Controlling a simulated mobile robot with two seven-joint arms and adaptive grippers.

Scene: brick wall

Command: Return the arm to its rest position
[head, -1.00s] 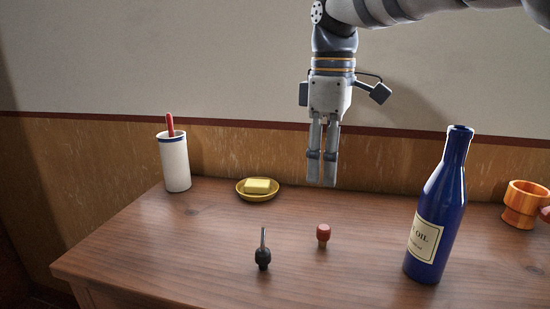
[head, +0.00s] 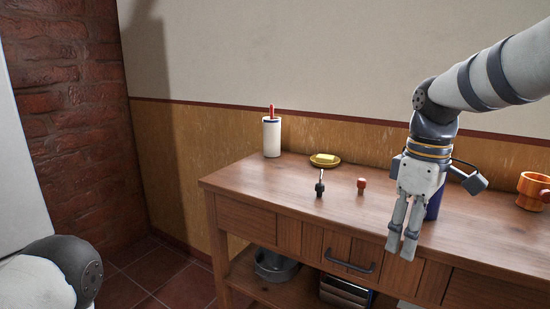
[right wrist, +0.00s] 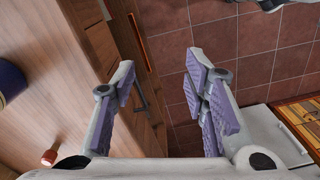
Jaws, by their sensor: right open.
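My right gripper (head: 403,243) hangs in front of the wooden table's front edge, fingers pointing down. In the right wrist view its two fingers (right wrist: 165,95) are apart, with nothing between them but the drawer front and floor beyond. My right arm reaches in from the right of the head view. Part of my left arm shows at the lower left of the head view; its gripper is out of frame.
On the table (head: 262,180) stand a white cup (head: 271,138), a yellow dish (head: 325,160), a black pourer (head: 319,188), a red-topped stopper (head: 361,186) and an orange mug (head: 532,190). A blue bottle (head: 434,206) is mostly hidden behind my right gripper. A pot (head: 274,266) sits on the lower shelf.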

